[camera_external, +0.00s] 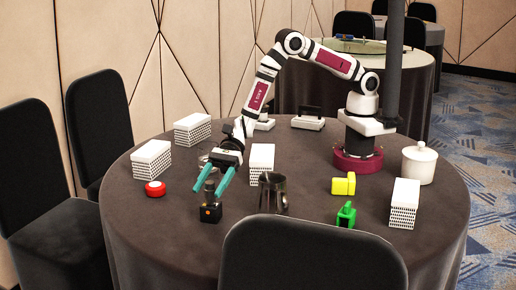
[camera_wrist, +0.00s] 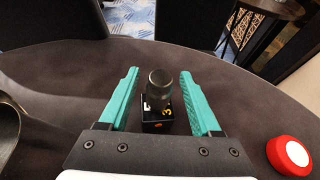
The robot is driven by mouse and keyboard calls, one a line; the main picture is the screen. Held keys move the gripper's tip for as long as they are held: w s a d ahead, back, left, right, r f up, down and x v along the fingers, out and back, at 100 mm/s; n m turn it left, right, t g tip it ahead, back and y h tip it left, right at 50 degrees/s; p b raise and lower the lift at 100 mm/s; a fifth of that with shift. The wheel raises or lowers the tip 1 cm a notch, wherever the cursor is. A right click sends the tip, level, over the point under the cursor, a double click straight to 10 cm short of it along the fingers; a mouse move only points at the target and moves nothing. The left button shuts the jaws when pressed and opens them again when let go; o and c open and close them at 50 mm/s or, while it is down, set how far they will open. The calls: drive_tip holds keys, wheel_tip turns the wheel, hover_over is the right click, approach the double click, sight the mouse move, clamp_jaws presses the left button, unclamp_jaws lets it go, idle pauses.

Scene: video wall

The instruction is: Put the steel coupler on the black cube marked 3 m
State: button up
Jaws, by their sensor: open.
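The steel coupler (camera_external: 209,188) is a dark, shiny metal cylinder. It appears upright on the black cube (camera_external: 210,213). In the wrist view the coupler (camera_wrist: 160,88) covers part of the black cube (camera_wrist: 158,126), which shows a yellow 3 and an orange mark. My gripper (camera_external: 208,191) has teal fingers spread either side of the coupler. In the wrist view a gap shows between the coupler and each finger of my gripper (camera_wrist: 158,92).
A red button (camera_external: 155,189) sits left of the cube, and a metal jug (camera_external: 272,192) stands to its right. White stacks (camera_external: 152,159) stand around the table. A yellow block (camera_external: 343,185), a green block (camera_external: 346,215) and a white pot (camera_external: 419,164) are farther right. The table edge is near the cube.

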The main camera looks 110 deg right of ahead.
drive_tip(key=v, duration=1.2)
drive_tip(key=s+a+r+n+g, duration=0.35)
drive_tip(key=s+r+n, duration=0.3)
drive_tip(key=s, duration=0.35)
drive_tip(key=s+a+r+n+g, duration=0.3)
drive_tip(key=s+r+n+g, duration=0.3)
drive_tip(key=s, duration=0.4)
drive_tip(key=s+d+f+n+h, duration=0.2)
drive_tip(key=s+d+n+h, duration=0.5)
drive_tip(key=s, duration=0.8)
drive_tip(key=d+n, duration=0.2)
drive_tip(key=d, duration=0.2)
drive_tip(key=shift+d+h, duration=0.2)
drive_tip(key=shift+h, duration=0.2)
